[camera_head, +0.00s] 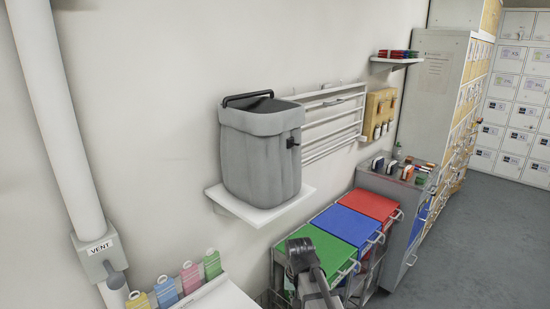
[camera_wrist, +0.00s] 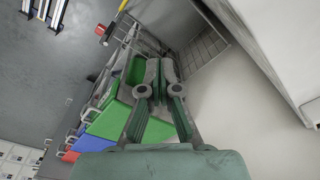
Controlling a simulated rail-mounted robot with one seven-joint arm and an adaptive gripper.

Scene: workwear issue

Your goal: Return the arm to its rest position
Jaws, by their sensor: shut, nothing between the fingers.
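My gripper (camera_head: 300,248) shows small and dark at the bottom centre of the head view, in front of the green lid (camera_head: 313,252) of a bin cart. In the wrist view my gripper (camera_wrist: 160,72) has its fingers together, with nothing between them. Part of the green lid (camera_wrist: 103,123) shows to the left of the fingers there. Whether the gripper touches anything cannot be told, but no contact shows. Most of my arm is out of the picture.
Blue (camera_head: 347,224) and red (camera_head: 372,205) lids stand beside the green one. A grey bin (camera_head: 262,155) sits on a wall shelf (camera_head: 260,212) above. A grey cabinet (camera_head: 398,188) stands beyond the cart. The floor (camera_head: 465,250) at right is clear.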

